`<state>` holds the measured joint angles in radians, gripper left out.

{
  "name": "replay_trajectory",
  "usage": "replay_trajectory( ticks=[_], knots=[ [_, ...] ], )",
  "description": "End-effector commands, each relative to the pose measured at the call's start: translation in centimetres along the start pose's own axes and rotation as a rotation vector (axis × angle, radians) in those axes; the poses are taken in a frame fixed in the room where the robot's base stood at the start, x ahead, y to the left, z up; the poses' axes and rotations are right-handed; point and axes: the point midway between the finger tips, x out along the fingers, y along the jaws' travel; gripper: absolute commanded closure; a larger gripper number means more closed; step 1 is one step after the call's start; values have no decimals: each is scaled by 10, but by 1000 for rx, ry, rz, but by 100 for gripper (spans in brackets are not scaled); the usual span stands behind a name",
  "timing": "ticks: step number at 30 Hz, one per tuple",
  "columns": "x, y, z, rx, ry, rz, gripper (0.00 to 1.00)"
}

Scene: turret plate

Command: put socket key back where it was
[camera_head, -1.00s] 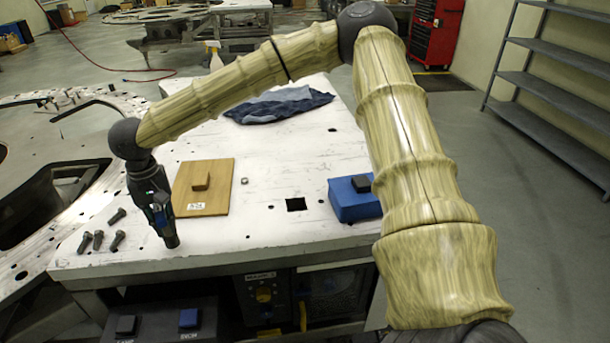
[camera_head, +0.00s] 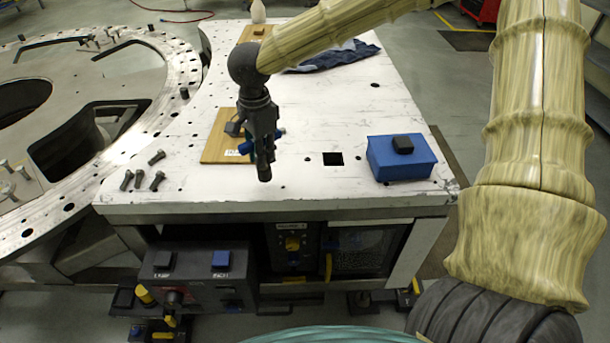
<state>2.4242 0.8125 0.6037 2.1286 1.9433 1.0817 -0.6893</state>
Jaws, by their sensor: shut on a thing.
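My gripper (camera_head: 264,170) points down over the near part of the white table, in front of the wooden board. It is shut on a narrow thing with blue ends showing on both sides of the jaws, which appears to be the socket key (camera_head: 246,147). The jaws hide most of it, so its full shape cannot be told. The wooden board (camera_head: 214,150) lies on the table, with a white label at its near edge and a small block (camera_head: 233,129) on it, partly beside the gripper.
A blue box (camera_head: 405,165) with a dark block on top stands at the table's right. Several bolts (camera_head: 140,178) lie at the left. A dark cloth (camera_head: 345,57) lies at the back. Below the front edge, a dark case (camera_head: 190,280) carries a black block and a blue block.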

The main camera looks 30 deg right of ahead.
Motion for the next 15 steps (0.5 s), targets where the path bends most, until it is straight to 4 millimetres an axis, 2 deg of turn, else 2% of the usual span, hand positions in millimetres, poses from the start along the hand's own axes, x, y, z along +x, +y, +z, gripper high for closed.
replay_trajectory(
  ticks=[15],
  knots=[
    [-11,64,-36,805,-4,-6,100]
  ],
)
